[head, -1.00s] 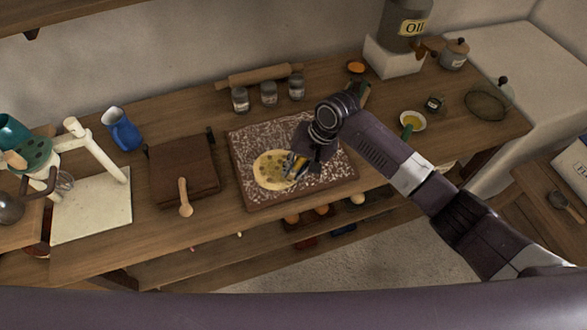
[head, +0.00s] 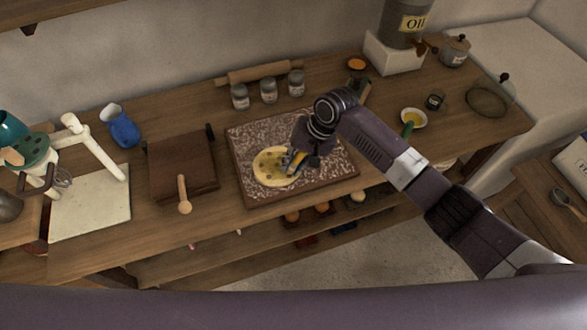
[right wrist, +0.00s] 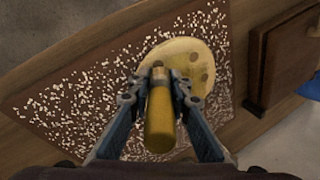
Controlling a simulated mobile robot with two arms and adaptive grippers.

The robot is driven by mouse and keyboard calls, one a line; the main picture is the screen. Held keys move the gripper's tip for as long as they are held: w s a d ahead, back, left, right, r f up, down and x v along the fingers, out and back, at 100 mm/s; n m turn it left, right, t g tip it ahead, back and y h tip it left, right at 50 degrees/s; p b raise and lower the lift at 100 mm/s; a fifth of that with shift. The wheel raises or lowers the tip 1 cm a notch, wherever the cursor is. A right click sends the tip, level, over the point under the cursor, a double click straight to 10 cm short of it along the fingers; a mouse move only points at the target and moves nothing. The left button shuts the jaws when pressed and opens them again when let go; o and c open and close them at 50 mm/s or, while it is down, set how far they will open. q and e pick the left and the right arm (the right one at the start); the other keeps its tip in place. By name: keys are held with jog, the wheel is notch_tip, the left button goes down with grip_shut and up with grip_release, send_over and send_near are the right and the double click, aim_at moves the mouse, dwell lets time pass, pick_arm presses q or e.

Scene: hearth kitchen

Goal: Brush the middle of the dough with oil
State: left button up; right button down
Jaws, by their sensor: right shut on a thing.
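The dough (head: 270,168) is a flat, pale yellow round with darker spots. It lies on a floured brown board (head: 250,137), and it also shows in the right wrist view (right wrist: 204,66). My right gripper (head: 296,160) is over the right part of the dough. In the right wrist view it is shut on a yellow-handled tool (right wrist: 160,118), which looks like the brush. The tool's far end points down at the dough; I cannot tell if it touches. A small bowl of yellow oil (head: 412,119) stands to the right. My left gripper is not in view.
A blue jug (head: 122,128) is farther left.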

jog(key=shift+w+a+b, duration=0.15)
jog(key=shift+w+b, duration=0.25)
jog(key=shift+w, duration=0.8)
jog(key=shift+w+a+f+b, duration=0.1)
jog(key=shift+w+f+b, duration=0.05)
jog(key=shift+w+b, duration=1.1)
jog(key=shift+w, duration=0.55)
jog(key=shift+r+p, duration=0.3)
jog(key=shift+p, duration=0.3)
jog(key=s+p, duration=0.1)
jog(key=p, duration=0.1)
jog(key=shift+s+p, duration=0.2)
jog(key=shift+p, duration=0.15)
jog(key=shift+s+p, duration=0.8)
jog(key=shift+p, duration=0.3)
jog(key=shift+s+f+p, duration=0.1)
jog(key=shift+s+p, duration=0.25)
